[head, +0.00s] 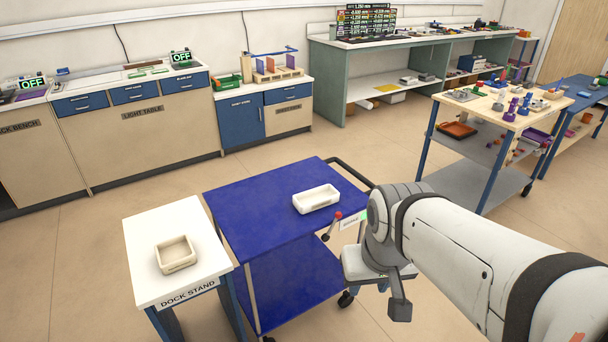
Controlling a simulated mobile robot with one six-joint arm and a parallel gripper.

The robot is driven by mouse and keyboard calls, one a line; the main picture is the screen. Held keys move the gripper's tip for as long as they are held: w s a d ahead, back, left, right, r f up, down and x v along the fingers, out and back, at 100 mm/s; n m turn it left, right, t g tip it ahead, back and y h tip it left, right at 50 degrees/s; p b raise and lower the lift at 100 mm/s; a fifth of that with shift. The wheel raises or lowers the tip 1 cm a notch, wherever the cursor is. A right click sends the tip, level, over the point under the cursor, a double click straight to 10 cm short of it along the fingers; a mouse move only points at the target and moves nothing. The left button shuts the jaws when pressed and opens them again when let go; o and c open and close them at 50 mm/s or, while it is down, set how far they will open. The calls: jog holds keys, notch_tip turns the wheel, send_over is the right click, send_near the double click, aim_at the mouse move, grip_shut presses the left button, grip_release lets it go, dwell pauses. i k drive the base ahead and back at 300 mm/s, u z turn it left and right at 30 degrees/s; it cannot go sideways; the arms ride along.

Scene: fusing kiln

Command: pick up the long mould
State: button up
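A long white rectangular mould (316,199), open at the top, lies on the blue top of a cart (262,204), near the cart's right side. My gripper (399,306) hangs to the right of the cart, below and to the right of the long mould and clear of it. Only one grey finger shows plainly, so its opening cannot be judged. I see nothing held in it. A squarer cream mould (176,254) sits on the white dock stand (144,227) to the left of the cart.
The cart has a dark push handle (352,171) and a red-knobbed lever (338,215) close to the long mould. The left of the cart top is clear. A table with small items (468,104) stands at the right. Cabinets (150,125) line the back wall, with open floor before them.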

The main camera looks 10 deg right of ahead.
aim_at(318, 198)
jog(key=u, duration=0.45)
jog(key=i, duration=1.15)
jog(key=z, duration=0.3)
